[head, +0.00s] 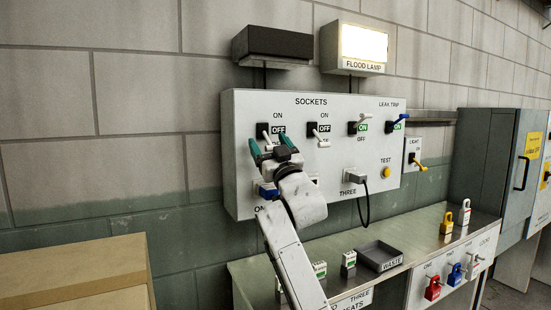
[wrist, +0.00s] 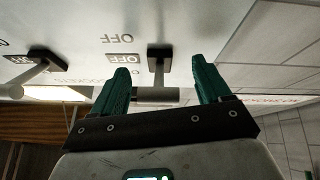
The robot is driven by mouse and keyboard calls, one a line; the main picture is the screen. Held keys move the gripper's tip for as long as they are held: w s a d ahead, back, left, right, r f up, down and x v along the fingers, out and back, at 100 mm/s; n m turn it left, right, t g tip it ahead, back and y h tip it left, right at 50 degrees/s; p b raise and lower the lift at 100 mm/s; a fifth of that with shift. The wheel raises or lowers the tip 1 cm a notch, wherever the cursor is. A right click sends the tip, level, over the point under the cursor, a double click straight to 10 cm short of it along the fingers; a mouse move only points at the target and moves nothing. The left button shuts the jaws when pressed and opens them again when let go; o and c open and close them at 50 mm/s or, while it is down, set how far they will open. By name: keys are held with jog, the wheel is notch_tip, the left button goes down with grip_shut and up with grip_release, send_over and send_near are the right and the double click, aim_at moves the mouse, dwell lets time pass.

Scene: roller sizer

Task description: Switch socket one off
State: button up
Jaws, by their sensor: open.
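The socket panel (head: 240,180) is on the wall, with a row of lever switches. The leftmost switch, socket one's (head: 264,131), has a window beside it reading OFF (head: 279,129). My gripper (head: 268,140) is in front of it with fingers open. In the wrist view, which is upside down, my open fingers (wrist: 163,88) stand on either side of this switch's grey lever (wrist: 157,96). Neither finger clearly touches it. My wrist hides part of the panel below.
Switch two (head: 322,138) also reads OFF; switch three (head: 361,124) and the leak trip (head: 400,120) read ON. A plug (head: 355,176) with a black cable sits in socket three. The flood lamp (head: 362,45) is lit. A bench with a waste tray (head: 380,257) and padlocks (head: 446,223) lies below.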

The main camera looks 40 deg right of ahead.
jog(key=v, duration=1)
jog(key=shift+b, duration=0.45)
jog(key=shift+w+a, duration=0.1)
jog(key=s+a+f+g+y+p, duration=0.1)
jog(key=s+a+f+g, duration=0.15)
jog(key=f, duration=0.85)
jog(key=s+a+f+m+g+y+p, duration=0.15)
jog(key=a+f+g, duration=0.25)
jog(key=f, duration=0.7)
jog(key=s+a+f+n+g+y, duration=0.1)
jog(key=s+a+f+g, duration=0.25)
jog(key=f, duration=0.75)
jog(key=s+a+f+g+y+p, duration=0.1)
jog(key=s+a+f+g, duration=0.15)
jog(key=s+f, duration=0.3)
jog(key=s+a+f+g+y, duration=0.1)
jog(key=s+a+f+g, duration=0.15)
jog(key=s+f, duration=0.3)
jog(key=s+a+f+g, duration=0.1)
jog(key=s+f+g, duration=0.1)
jog(key=s, duration=0.8)
jog(key=s+a+f+n+g+y+p, duration=0.1)
jog(key=s+a+f+g, duration=0.1)
jog(key=s+g, duration=0.3)
jog(key=s+f, duration=0.1)
jog(key=s, duration=0.3)
jog(key=shift+s+f, duration=0.35)
jog(key=shift+s, duration=0.05)
